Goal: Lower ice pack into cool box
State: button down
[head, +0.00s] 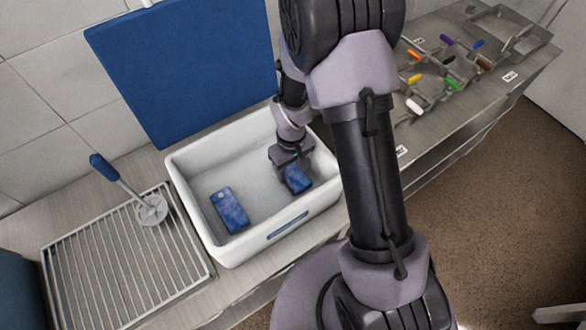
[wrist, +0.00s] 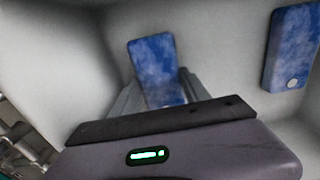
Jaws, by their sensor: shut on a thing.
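The cool box (head: 184,200) is a white open-topped box on the counter in the head view. One blue ice pack (head: 297,179) is in my gripper (head: 291,170), inside the right part of the box. In the wrist view this ice pack (wrist: 155,62) stands out between the two fingers of my gripper (wrist: 158,92), which is shut on it. Its lower end is hidden by my gripper body. A second blue ice pack (head: 230,210) lies on the box floor at the left; it also shows at the right of the wrist view (wrist: 291,48). I cannot tell whether the held pack touches the floor.
A blue lid (head: 185,65) stands upright behind the box. A metal rack (head: 125,255) with a blue-handled tool (head: 125,188) is to the left. Trays with several coloured small items (head: 450,85) lie to the right. The box floor between the packs is clear.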

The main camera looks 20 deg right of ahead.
dwell(0.4)
jog(key=shift+c, duration=0.7)
grip_release()
jog(key=shift+r, duration=0.1)
notch_tip(320, 180, up, 15)
jog(key=p, duration=1)
jog(key=shift+p, duration=0.4)
